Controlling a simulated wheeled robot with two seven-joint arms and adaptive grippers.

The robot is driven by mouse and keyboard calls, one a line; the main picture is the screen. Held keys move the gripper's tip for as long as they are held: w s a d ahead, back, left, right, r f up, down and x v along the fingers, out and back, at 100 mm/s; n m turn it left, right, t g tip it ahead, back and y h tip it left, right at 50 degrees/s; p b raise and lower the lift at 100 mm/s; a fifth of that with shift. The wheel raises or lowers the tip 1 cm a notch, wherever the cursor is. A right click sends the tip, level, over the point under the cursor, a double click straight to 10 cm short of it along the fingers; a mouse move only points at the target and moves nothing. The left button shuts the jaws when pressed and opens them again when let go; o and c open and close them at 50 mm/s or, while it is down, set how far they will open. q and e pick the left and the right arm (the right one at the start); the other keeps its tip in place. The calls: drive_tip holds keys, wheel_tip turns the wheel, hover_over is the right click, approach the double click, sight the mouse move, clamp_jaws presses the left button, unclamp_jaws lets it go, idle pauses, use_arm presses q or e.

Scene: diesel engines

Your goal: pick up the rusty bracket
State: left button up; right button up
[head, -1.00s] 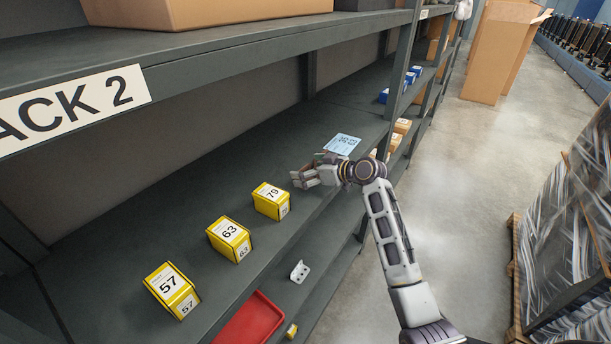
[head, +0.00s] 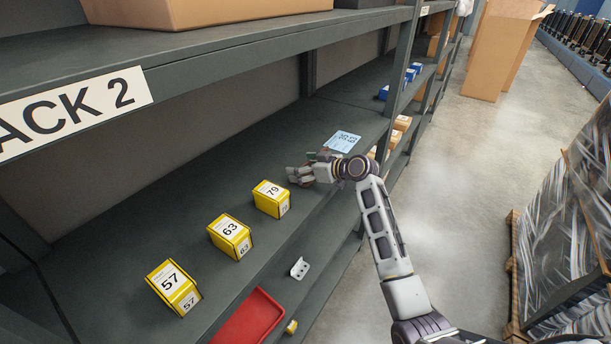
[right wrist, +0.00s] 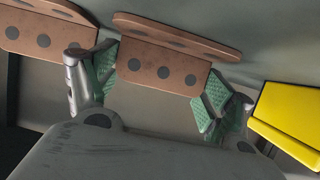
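In the right wrist view, a rusty brown bracket (right wrist: 165,68) with dark round holes stands on the shelf in front of my right gripper (right wrist: 155,95). The gripper's green-padded fingers are spread wide, one toward each side of the bracket. A gap shows between the left finger and the bracket; contact at the right finger is unclear. A second brown bracket (right wrist: 45,35) of similar look lies just left of the fingers. In the head view, my right gripper (head: 300,175) is low over the shelf and mostly hides the brackets. My left gripper is not seen.
Yellow boxes marked 79 (head: 271,199), 63 (head: 229,236) and 57 (head: 172,287) line the shelf (head: 150,235), the 79 box nearest the gripper. A blue card (head: 343,142) lies behind the wrist. Below are a pale bracket (head: 299,268) and red tray (head: 250,318).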

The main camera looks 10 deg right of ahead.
drive_tip(key=c, duration=0.6)
drive_tip(key=shift+r, duration=0.1)
drive_tip(key=shift+r+b, duration=1.15)
drive_tip(key=shift+r, duration=3.8)
